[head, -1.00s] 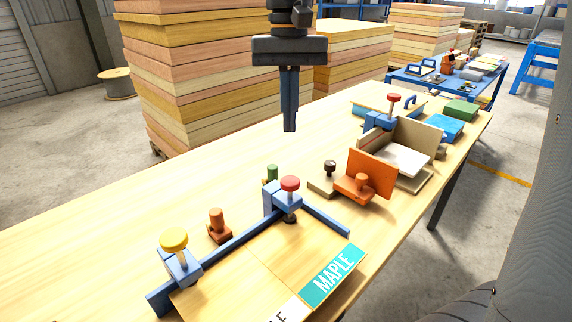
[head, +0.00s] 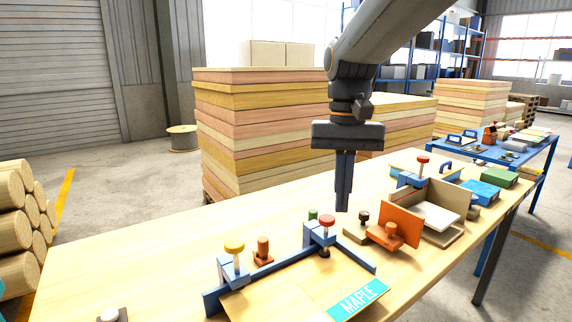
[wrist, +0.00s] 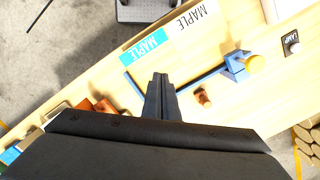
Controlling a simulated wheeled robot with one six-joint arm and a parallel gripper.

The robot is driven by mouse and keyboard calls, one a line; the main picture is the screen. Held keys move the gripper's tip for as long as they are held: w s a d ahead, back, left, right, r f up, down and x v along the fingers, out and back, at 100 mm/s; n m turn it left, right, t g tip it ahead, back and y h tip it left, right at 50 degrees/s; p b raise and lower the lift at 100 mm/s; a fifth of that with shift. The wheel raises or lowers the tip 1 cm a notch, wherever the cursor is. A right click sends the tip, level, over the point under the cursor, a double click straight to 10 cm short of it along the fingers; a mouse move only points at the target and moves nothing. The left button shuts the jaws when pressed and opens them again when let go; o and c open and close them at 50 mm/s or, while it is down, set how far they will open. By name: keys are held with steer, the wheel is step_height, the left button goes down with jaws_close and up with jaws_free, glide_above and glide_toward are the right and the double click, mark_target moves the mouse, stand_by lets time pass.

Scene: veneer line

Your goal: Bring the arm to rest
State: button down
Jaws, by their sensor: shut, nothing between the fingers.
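My gripper (head: 343,208) hangs pointing down above the wooden workbench (head: 130,265), with its two fingers together and nothing between them. It is behind the blue clamping frame (head: 268,268) in the head view and apart from the bench top. In the wrist view the shut fingers (wrist: 160,82) reach toward the blue frame (wrist: 197,80), whose red-knobbed clamp is hidden there. The head view shows my arm coming down from the upper right.
The frame carries a yellow-knobbed clamp (head: 234,248) and a red-knobbed clamp (head: 326,222). An orange block (head: 400,228) and a grey-white tray (head: 436,216) stand to the right. Board stacks (head: 265,130) rise behind the bench. The left part of the bench is mostly clear.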

steer(key=s+d+f, duration=0.3)
steer(key=f, duration=0.4)
steer(key=s+d+f+t, duration=0.1)
steer(key=s+d+f, duration=0.1)
steer(key=s+f, duration=0.2)
steer(key=s+d+f+n, duration=0.1)
steer(key=s+d+f, duration=0.2)
steer(key=f, duration=0.6)
steer(key=shift+s+d+f+t, duration=0.25)
steer(key=shift+d+f+t, duration=0.05)
steer(key=shift+f+t, duration=0.1)
